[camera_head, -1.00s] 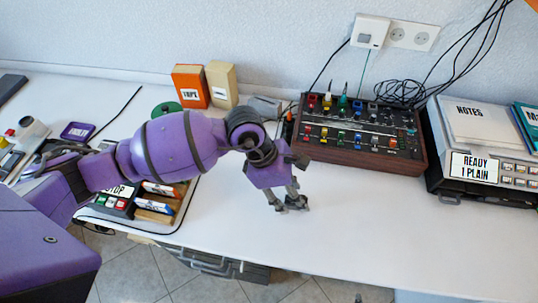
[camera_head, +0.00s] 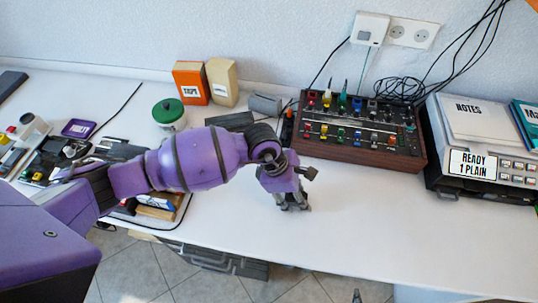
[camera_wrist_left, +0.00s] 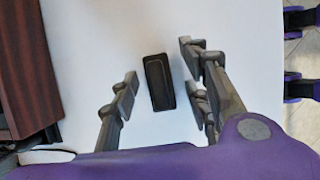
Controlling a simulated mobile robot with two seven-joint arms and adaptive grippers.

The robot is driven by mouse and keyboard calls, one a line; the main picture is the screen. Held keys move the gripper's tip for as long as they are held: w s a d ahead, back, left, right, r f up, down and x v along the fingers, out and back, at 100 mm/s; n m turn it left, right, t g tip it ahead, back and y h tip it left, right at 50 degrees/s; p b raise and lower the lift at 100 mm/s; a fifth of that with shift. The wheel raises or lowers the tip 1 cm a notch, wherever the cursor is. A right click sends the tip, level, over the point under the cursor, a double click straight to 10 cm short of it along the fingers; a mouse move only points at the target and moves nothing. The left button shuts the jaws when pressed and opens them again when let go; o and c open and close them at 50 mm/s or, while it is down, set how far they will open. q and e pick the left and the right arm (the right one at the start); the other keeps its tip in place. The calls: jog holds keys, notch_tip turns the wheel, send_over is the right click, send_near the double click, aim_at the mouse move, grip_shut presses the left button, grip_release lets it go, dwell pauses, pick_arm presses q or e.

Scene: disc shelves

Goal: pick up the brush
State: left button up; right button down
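In the left wrist view a small black oblong block with a raised rim, which I take for the brush (camera_wrist_left: 158,82), lies on the white tabletop between my left gripper's fingers (camera_wrist_left: 163,92). The fingers are spread, with white table showing on both sides of the block. In the head view my left gripper (camera_head: 292,205) points down at the table in front of the mixer-like panel. There the block cannot be told apart from the dark fingers. I do not make out my right gripper in either view.
A wood-sided control panel (camera_head: 358,130) stands behind the gripper, and a grey machine with notes (camera_head: 470,150) to its right. A green-lidded jar (camera_head: 168,113), orange box (camera_head: 191,83) and tan box (camera_head: 222,83) stand behind my arm. The table front right is clear.

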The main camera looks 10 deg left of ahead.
pick_arm(q)
jog(key=shift+w+r, duration=0.15)
jog(key=shift+w, duration=0.05)
grip_shut()
jog(key=shift+r, duration=0.1)
jog(key=shift+r, duration=0.5)
notch_tip(320, 180, up, 2)
jog(key=shift+r, duration=0.2)
jog(key=s+a+r, duration=0.2)
jog(key=s+r, duration=0.7)
jog(key=s, duration=0.5)
jog(key=shift+a+r, duration=0.15)
jog(key=shift+a, duration=0.1)
